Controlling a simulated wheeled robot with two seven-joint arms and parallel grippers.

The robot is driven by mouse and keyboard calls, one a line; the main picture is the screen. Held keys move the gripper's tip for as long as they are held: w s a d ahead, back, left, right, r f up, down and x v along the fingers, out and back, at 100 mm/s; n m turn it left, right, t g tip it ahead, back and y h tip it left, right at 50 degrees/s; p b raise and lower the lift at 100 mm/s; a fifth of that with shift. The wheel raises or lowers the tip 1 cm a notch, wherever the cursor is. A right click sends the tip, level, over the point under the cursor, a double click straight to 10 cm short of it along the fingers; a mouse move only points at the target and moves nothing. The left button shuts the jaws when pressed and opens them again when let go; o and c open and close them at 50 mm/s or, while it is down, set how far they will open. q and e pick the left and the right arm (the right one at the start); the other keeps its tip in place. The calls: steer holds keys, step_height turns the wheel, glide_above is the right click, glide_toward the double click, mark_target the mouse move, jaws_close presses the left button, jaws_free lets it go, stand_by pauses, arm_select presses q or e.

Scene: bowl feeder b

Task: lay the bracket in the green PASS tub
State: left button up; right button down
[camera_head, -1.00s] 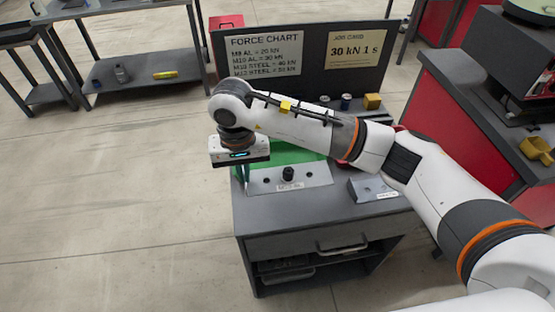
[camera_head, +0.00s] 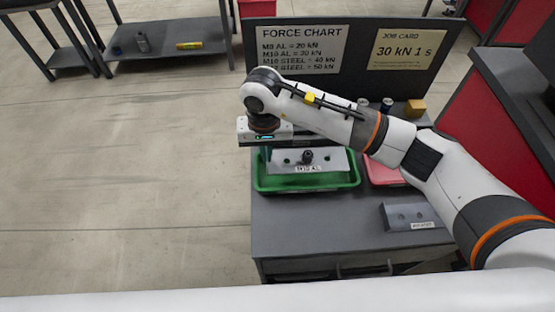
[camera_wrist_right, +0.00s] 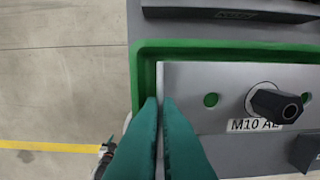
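The bracket (camera_head: 332,161) is a grey metal plate with holes, a black bolt and an "M10 AL" label. It lies roughly level within the outline of the green tub (camera_head: 312,188); whether it touches the tub floor I cannot tell. In the right wrist view, the teal fingers of my right gripper (camera_wrist_right: 160,102) are shut on the left edge of the bracket (camera_wrist_right: 195,85), inside the tub's rim (camera_wrist_right: 225,47). In the head view, the arm hides part of the tub and the fingers.
A red tub (camera_head: 383,173) stands right of the green one, partly behind my arm. A grey labelled block (camera_head: 411,216) sits at the bench's front right, a yellow block (camera_head: 415,108) at the back. A dark sign board (camera_head: 358,62) rises behind.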

steer(key=shift+s+f, duration=0.1)
steer(key=shift+f, duration=0.75)
step_height(320, 180, down, 4)
steer(key=shift+r+p, duration=0.1)
steer(key=shift+p, duration=0.5)
steer(key=shift+f+b, duration=0.8)
steer(key=shift+b, duration=0.2)
steer(key=c, duration=1.6)
jaws_free()
steer(key=shift+c, duration=0.2)
arm_select(q)
steer(key=shift+s+f, duration=0.15)
steer(key=shift+s, duration=0.3)
arm_select(e)
steer(key=shift+r, duration=0.15)
